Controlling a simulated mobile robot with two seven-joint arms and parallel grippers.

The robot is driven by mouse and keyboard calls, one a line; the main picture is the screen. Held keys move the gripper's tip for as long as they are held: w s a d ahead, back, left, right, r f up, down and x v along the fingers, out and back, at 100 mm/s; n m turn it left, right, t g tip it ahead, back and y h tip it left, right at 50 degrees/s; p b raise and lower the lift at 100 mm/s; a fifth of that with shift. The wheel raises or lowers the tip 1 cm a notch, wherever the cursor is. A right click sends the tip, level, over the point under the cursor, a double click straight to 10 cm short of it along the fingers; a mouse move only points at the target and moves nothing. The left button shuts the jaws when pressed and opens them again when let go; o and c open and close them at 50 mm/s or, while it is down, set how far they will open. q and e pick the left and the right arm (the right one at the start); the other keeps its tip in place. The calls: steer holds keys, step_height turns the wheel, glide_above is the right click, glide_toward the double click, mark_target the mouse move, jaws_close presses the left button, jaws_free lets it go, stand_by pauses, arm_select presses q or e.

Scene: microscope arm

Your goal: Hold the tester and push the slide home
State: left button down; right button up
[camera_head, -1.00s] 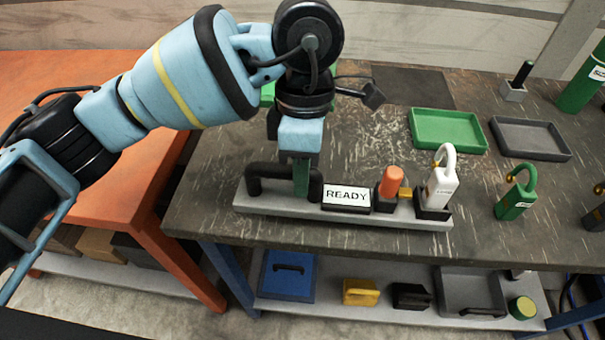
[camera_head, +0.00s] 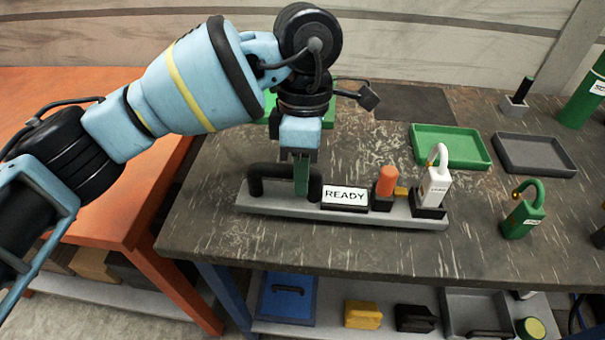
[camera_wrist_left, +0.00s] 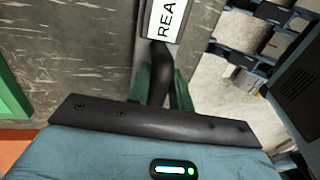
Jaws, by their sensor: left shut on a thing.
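The tester is a long grey base (camera_head: 395,218) with a black arched handle (camera_head: 256,177) at its left end, a READY label (camera_head: 345,196), an orange-topped slide (camera_head: 387,179) with a brass piece, and a white padlock (camera_head: 435,187) at the right end. My left gripper (camera_head: 301,187) points down over the handle and is shut on it. In the left wrist view the gripper's green fingers (camera_wrist_left: 160,87) flank the black handle (camera_wrist_left: 158,65), with the READY label beyond. I cannot tell whether the base touches the bench. My right gripper is not in view.
A green padlock (camera_head: 521,219) stands right of the tester. A green tray (camera_head: 452,160) and a grey tray (camera_head: 535,168) lie behind on the dark bench (camera_head: 330,246). A small black-topped post (camera_head: 515,104) stands at the back. An orange table (camera_head: 165,180) adjoins at left.

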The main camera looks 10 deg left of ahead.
arm_select(q)
steer(key=shift+w+a+f+b, duration=0.15)
steer(key=shift+w+b, duration=0.3)
steer(key=shift+w, duration=1)
steer(key=shift+f, duration=0.55)
stand_by(0.3)
stand_by(0.5)
